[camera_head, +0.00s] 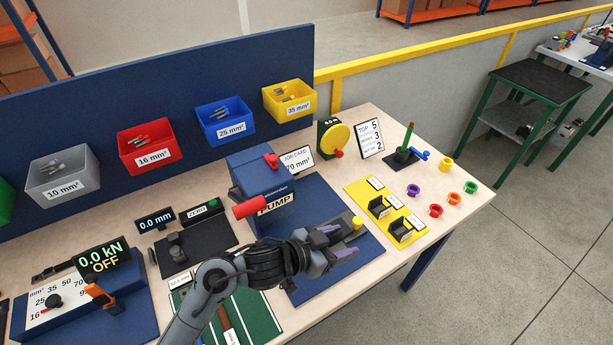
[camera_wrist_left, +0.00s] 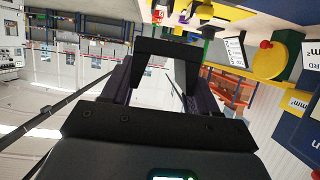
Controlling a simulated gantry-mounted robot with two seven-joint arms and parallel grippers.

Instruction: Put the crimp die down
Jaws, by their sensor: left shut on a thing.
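My left gripper (camera_head: 331,240) comes in from the bottom of the head view and hangs over the front of the blue mat. It is shut on a dark, U-shaped piece, the crimp die (camera_wrist_left: 168,52), which sits between the fingertips in the left wrist view. My right gripper is not in view.
A blue pump unit (camera_head: 258,172) with a red handle stands behind the gripper. Several coloured rings lie at right, near a job board (camera_head: 369,139). Bins (camera_head: 148,147) line the back panel. Bare table lies around the yellow pad.

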